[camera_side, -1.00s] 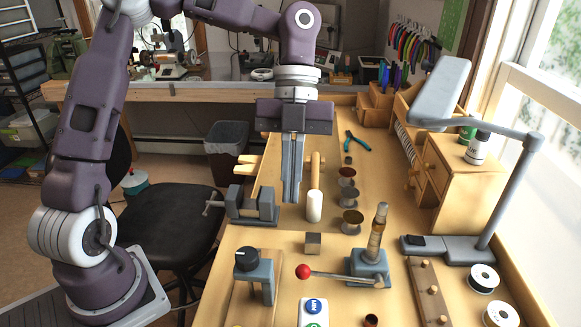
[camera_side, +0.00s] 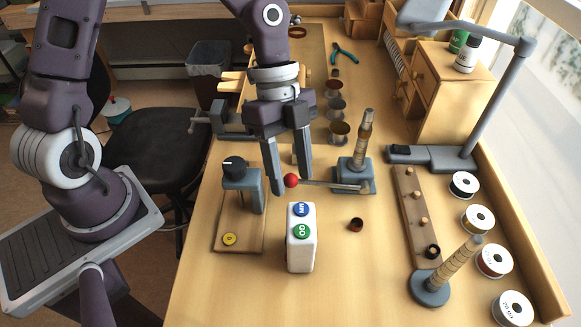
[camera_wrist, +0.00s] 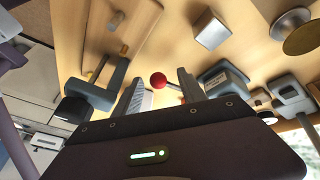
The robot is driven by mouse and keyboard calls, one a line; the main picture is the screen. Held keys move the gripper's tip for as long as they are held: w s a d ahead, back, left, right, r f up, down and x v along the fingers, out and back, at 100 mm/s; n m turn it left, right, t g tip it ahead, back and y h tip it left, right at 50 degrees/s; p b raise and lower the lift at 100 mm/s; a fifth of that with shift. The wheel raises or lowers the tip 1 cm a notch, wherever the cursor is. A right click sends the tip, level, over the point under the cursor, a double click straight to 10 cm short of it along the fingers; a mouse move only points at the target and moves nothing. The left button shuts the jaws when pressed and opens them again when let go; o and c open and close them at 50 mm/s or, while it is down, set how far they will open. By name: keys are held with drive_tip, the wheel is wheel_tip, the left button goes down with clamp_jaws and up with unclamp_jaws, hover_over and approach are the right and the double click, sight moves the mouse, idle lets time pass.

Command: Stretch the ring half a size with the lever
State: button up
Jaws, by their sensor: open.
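The stretcher (camera_side: 354,175) has a grey base and an upright, banded tan post (camera_side: 363,140). Its thin lever (camera_side: 325,184) points left and ends in a red knob (camera_side: 291,181). My gripper (camera_side: 290,180) is open, pointing down, with the red knob between its fingertips in the side view. The wrist view also shows the knob (camera_wrist: 158,80) in the gap between my fingers (camera_wrist: 160,82). I cannot tell whether either finger touches it. I cannot make out for certain a ring on the post.
A white box (camera_side: 301,257) with blue and green buttons stands in front of my gripper. A grey press with a black knob (camera_side: 234,165) stands close on the left. A small dark ring-like piece (camera_side: 356,224) lies front right. A tapered mandrel (camera_side: 452,268) and spools line the right.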

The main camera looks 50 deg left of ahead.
clamp_jaws()
drive_tip(key=shift+s+d, duration=0.1)
drive_tip(key=shift+s, duration=0.05)
idle(1.3)
